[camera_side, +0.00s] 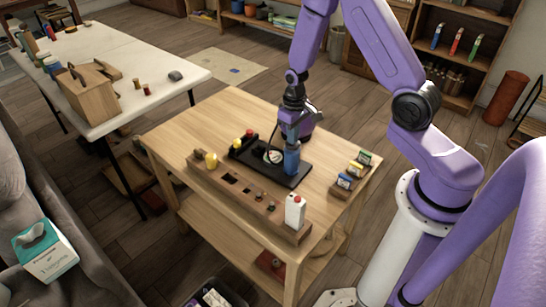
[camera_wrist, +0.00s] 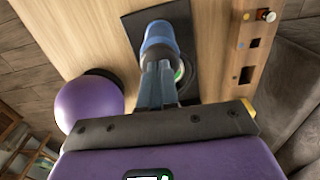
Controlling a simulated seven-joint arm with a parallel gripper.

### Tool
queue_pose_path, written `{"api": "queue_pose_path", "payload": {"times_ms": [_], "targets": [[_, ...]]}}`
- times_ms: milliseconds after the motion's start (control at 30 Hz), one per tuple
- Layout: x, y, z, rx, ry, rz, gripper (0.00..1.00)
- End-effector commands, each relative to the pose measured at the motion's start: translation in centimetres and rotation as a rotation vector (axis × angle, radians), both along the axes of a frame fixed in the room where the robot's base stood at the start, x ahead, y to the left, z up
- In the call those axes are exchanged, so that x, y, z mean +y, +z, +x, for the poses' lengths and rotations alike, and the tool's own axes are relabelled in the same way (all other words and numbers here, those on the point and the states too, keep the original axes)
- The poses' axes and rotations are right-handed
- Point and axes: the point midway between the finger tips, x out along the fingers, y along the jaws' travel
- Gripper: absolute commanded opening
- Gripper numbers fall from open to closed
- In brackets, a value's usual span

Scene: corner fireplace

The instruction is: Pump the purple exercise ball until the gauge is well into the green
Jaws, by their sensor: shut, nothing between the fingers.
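The blue pump (camera_side: 291,160) stands upright on a black base plate (camera_side: 242,156) on the wooden table. My gripper (camera_side: 289,138) points down and is shut and empty, its fingertips at the top of the pump; I cannot tell whether they touch it. The wrist view shows the fingers (camera_wrist: 157,80) in front of the blue pump (camera_wrist: 160,38). A round gauge (camera_side: 273,156) lies beside the pump; a bit of green shows on it in the wrist view (camera_wrist: 180,70), but its needle cannot be read. The purple ball (camera_wrist: 88,104) sits beside the plate, mostly hidden behind my gripper in the side view.
A wooden rack (camera_side: 235,190) along the table's front edge holds small items and a white bottle (camera_side: 295,211). Small colourful packets (camera_side: 345,181) stand at the right edge. Black fittings with yellow and red tops (camera_side: 243,140) are left of the gauge. A white table (camera_side: 120,60) stands at left.

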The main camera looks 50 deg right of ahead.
Motion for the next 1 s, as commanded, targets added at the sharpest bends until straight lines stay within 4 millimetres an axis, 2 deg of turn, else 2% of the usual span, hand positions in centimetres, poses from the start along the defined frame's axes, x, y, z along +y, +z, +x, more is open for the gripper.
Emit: {"api": "queue_pose_path", "payload": {"times_ms": [1000], "targets": [[0.0,6.3,0.0,0.000,0.000,0.000,0.00]]}}
